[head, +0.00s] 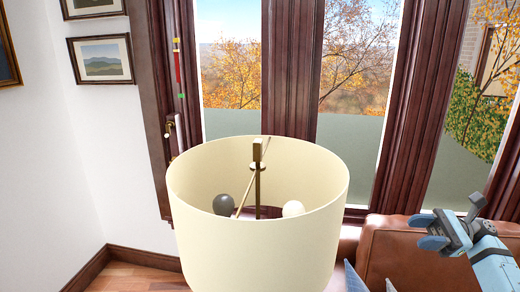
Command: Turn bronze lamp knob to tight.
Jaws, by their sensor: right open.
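A lamp with a wide cream drum shade (258,245) stands in the middle of the head view, seen from slightly above its open top. A bronze knob (257,150) stands upright at the top of its central rod, near the far rim. Inside the shade are a dark grey bulb (224,204) on the left and a white bulb (293,208) on the right. The lamp's base is hidden. My right gripper (429,231) is at the right, well apart from the shade and knob, open and empty. My left gripper is out of view.
A brown leather sofa (390,245) with blue cushions (354,277) is at the lower right, behind the shade. Dark wood window frames (290,75) rise behind the lamp. Framed pictures (101,59) hang on the left wall. The space above the shade is clear.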

